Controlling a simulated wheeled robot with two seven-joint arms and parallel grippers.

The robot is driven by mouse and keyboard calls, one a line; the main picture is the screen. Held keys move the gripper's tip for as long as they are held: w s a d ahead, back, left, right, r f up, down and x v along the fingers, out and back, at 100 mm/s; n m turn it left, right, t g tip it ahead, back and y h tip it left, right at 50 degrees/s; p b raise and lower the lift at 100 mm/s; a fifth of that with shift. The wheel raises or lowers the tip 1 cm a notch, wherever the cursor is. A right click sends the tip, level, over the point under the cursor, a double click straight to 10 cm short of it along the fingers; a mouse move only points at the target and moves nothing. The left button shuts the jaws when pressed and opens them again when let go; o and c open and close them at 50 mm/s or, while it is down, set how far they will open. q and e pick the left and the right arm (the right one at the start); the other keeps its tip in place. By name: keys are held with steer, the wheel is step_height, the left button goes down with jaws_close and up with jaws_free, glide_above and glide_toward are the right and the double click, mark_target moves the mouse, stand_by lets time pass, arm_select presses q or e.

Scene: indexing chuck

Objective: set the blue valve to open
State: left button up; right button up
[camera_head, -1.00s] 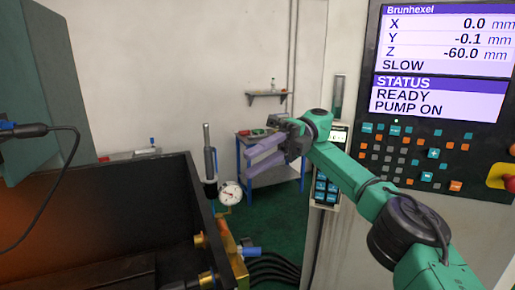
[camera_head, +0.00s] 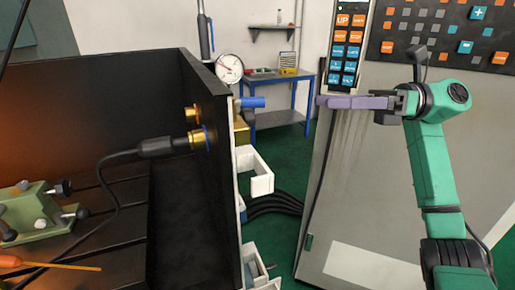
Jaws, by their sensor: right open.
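The blue valve handle (camera_head: 252,102) sticks out to the right from a brass fitting on the outer side of the dark tank wall (camera_head: 222,150), just below a round white gauge (camera_head: 229,68). It lies roughly level. My right gripper (camera_head: 322,102) is right of the handle at about the same picture height, with its purple fingers pointing left toward it. A clear gap separates them in the picture. The gripper is open and holds nothing; its fingers nearly overlap from this angle. My left gripper is not in view.
White brackets (camera_head: 258,174) stick out from the tank wall below the valve. A control cabinet (camera_head: 375,190) with a keypad (camera_head: 345,50) stands behind my right arm. Inside the tank are a black cable plug (camera_head: 160,147) and a green fixture (camera_head: 35,213). A blue-legged table (camera_head: 275,80) stands behind.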

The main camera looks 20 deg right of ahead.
mark_target(256, 103)
steer(key=shift+t, duration=0.6)
steer(key=p+x, duration=0.4)
steer(key=x, duration=0.9)
steer(key=shift+a+f, duration=0.1)
steer(key=shift+f, duration=0.05)
steer(key=shift+w+a+f, duration=0.1)
steer(key=shift+a, duration=0.25)
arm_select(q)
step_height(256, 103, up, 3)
arm_select(e)
steer(key=shift+d, duration=0.1)
steer(key=shift+c, duration=0.2)
jaws_close()
